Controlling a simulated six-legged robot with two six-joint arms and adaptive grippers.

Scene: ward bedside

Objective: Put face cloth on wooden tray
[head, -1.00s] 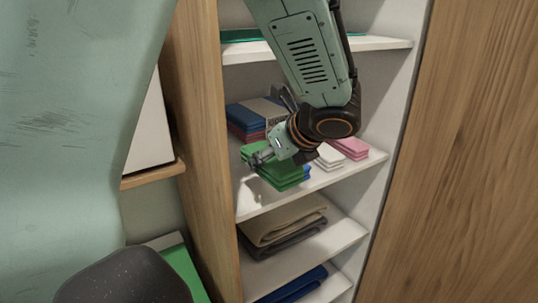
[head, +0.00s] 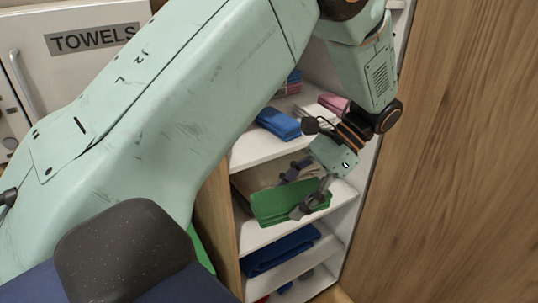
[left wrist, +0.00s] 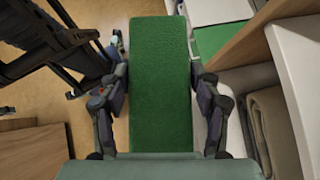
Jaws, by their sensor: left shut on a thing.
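My left gripper (head: 290,196) is shut on a green folded cloth (head: 270,204), with a finger on either side of it. In the head view, the cloth is in front of the open cupboard's lower shelves. In the left wrist view, the cloth (left wrist: 160,75) stretches straight out as a long flat strip between the two fingers (left wrist: 159,72). I cannot make out a wooden tray in either view. My right gripper is not in view.
The cupboard's white shelf (head: 245,153) bears blue cloths (head: 278,123) and pink cloths (head: 333,103). Dark blue cloths (head: 280,250) lie lower down. A wooden panel (head: 460,170) stands close on the right. A white door labelled TOWELS (head: 95,39) is at the upper left.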

